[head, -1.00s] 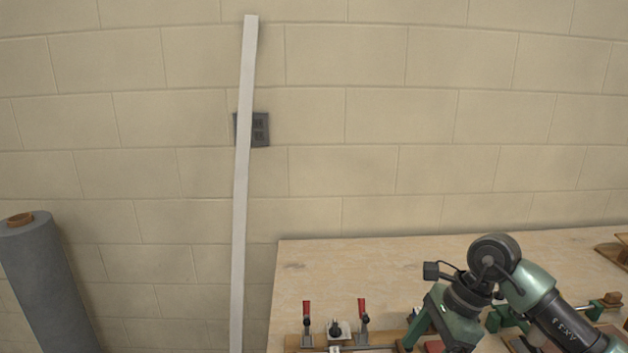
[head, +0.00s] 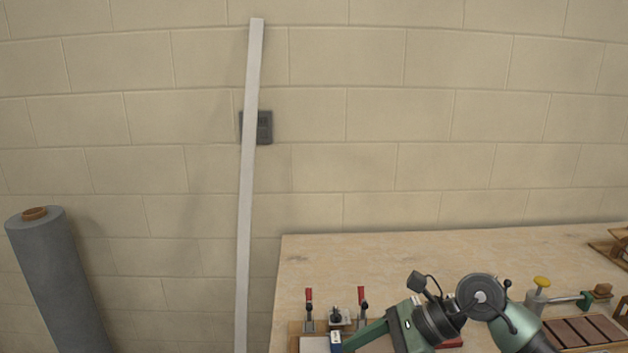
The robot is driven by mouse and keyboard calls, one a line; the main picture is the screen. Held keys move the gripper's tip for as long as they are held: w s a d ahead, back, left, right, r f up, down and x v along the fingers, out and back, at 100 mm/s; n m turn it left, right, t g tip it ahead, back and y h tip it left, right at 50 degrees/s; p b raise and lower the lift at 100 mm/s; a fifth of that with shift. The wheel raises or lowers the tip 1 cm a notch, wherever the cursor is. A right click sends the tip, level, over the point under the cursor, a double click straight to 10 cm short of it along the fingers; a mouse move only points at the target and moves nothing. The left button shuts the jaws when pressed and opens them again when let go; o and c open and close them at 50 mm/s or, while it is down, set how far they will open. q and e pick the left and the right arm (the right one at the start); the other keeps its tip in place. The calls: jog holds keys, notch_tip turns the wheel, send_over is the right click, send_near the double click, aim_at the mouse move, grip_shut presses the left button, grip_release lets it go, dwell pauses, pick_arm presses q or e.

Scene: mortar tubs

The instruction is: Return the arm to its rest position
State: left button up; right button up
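My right arm comes in from the lower right of the head view, over the wooden workbench (head: 400,265). Its green and black wrist is bent toward the lower left. My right gripper (head: 365,339) shows only in part as a green piece at the bottom edge; its fingertips are not clear, so I cannot tell whether it is open or holds anything. My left arm and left gripper are not in view.
Red-handled clamps (head: 309,308) stand at the bench's front left. A yellow-topped tool (head: 541,284) and a tray of brown blocks (head: 582,332) lie at the right. A grey roll (head: 50,270) and a white strip (head: 248,190) stand left of the bench. The bench's back is clear.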

jog(key=a+r+m+t+y, duration=0.5)
jog(key=a+r+m+y, duration=0.35)
jog(key=r, duration=0.25)
jog(key=w+d+r+m+t+h, duration=0.25)
jog(key=d+m+t, duration=0.35)
jog(key=m+t, duration=0.6)
jog(key=d+f+m+g+h, duration=0.1)
jog(key=d+f+m+h, duration=1.45)
jog(key=m, duration=0.75)
jog(key=s+f+m+g, duration=0.4)
jog(key=s+f+g, duration=0.3)
jog(key=s+f, duration=0.45)
jog(key=s+f+m+g, duration=0.5)
jog(key=s+f, duration=0.4)
jog(key=s, duration=0.5)
notch_tip(320, 180, down, 26)
jog(key=s+f+n+g, duration=0.1)
jog(key=s+g, duration=0.1)
jog(key=s, duration=0.1)
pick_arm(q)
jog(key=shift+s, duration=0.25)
pick_arm(e)
jog(key=s+d+f+g, duration=0.1)
jog(key=s+d+f, duration=0.1)
jog(key=s+f, duration=1.2)
jog(key=shift+s+d+h, duration=0.35)
jog(key=shift+s+d, duration=0.05)
jog(key=shift+s, duration=0.4)
